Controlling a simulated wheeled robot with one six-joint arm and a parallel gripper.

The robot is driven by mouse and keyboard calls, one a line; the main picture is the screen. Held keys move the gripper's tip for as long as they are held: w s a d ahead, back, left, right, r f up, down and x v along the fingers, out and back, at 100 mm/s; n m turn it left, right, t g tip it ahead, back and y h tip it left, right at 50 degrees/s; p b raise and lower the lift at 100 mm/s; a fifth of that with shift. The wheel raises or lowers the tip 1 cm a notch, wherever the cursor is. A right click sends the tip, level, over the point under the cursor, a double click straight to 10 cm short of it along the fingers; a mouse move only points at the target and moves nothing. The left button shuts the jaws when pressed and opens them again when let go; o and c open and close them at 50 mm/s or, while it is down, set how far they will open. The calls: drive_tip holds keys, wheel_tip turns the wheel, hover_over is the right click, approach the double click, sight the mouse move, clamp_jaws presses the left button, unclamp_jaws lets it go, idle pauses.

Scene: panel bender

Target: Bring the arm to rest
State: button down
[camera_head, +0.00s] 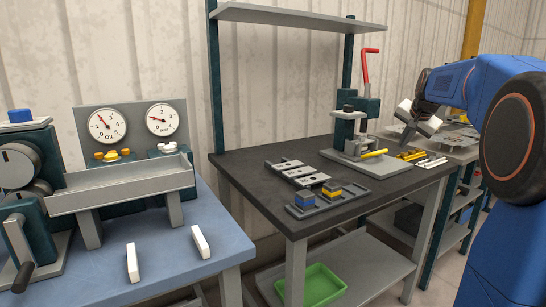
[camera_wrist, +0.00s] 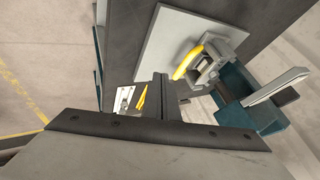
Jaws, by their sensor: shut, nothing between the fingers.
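My blue arm (camera_head: 470,85) reaches in from the right in the head view and is bent, with its wrist low. My gripper (camera_head: 409,134) hangs at the right end of the dark workbench (camera_head: 245,165), beside the green and grey press (camera_head: 350,128) with the red lever. In the wrist view my gripper (camera_wrist: 160,88) is shut, with its fingers together and nothing held. Part of the bench behind my wrist is hidden.
Yellow and white strips (camera_head: 420,158) lie near the bench's right end. A fixture with blue and yellow blocks (camera_head: 318,198) sits at the front. A blue table (camera_head: 165,255) with two gauges stands left. A green tray (camera_head: 314,285) is on the lower shelf.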

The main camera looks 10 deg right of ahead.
drive_tip(key=s+a+f+n+g+y, duration=0.1)
drive_tip(key=s+a+f+n, duration=0.25)
drive_tip(key=s+a, duration=0.6)
drive_tip(key=s+a+f+n+y, duration=0.15)
drive_tip(key=s+a+f, duration=0.25)
drive_tip(key=s+a, duration=0.55)
drive_tip(key=s+a+f+n+g, duration=0.1)
drive_tip(key=s+a+f+n, duration=0.2)
drive_tip(key=s+a+f, duration=0.3)
drive_tip(key=s+a+f+n, duration=0.4)
drive_tip(key=s+a+f, duration=0.2)
drive_tip(key=s+f, duration=0.4)
drive_tip(key=s, duration=0.4)
drive_tip(key=shift+s+f+g, duration=0.2)
drive_tip(key=shift+s+g, duration=0.15)
drive_tip(key=shift+g, duration=0.05)
